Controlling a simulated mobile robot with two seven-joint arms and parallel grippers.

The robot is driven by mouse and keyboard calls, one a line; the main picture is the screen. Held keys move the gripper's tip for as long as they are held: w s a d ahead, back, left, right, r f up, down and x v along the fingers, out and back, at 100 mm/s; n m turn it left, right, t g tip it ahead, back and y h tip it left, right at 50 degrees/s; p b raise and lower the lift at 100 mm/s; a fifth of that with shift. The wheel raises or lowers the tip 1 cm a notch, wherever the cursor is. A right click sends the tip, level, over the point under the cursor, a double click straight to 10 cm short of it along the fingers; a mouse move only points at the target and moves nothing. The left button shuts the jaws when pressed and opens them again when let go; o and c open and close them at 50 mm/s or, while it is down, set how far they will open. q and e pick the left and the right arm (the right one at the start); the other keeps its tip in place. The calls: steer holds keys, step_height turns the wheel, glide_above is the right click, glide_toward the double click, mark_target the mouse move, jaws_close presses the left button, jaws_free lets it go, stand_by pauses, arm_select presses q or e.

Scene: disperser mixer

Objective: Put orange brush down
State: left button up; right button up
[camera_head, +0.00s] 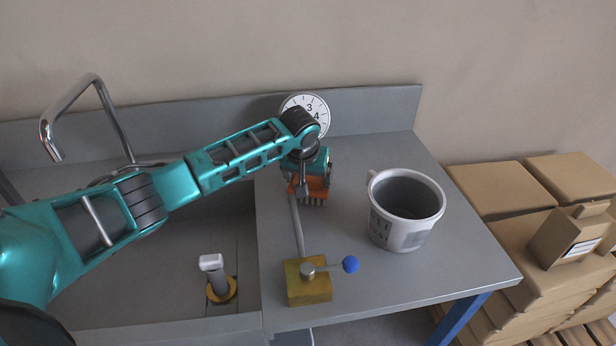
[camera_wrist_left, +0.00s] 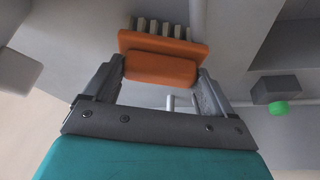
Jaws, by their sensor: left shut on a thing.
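The orange brush (camera_head: 311,188) is at the back left of the grey worktop, beside the sink, with its pale bristles facing down in the head view. My left gripper (camera_head: 303,181) is shut on it from above. In the left wrist view the brush (camera_wrist_left: 160,57) sits between the two fingers of my left gripper (camera_wrist_left: 160,78), with its bristles at the far side. Whether the bristles touch the worktop I cannot tell. My right gripper is not in view.
A white bucket (camera_head: 387,228) stands right of the brush. A yellow valve block (camera_head: 308,289) with a blue-knobbed lever (camera_head: 350,264) is at the front. A round dial (camera_head: 318,106) is behind. The sink (camera_head: 160,235) lies left. Cardboard boxes (camera_head: 500,190) stand right.

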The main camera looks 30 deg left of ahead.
arm_select(q)
steer(key=o, duration=0.8)
steer(key=shift+f, duration=0.1)
steer(key=shift+c, duration=0.2)
steer(key=p+v, duration=0.1)
steer(key=v, duration=1.1)
steer(key=shift+p, duration=0.35)
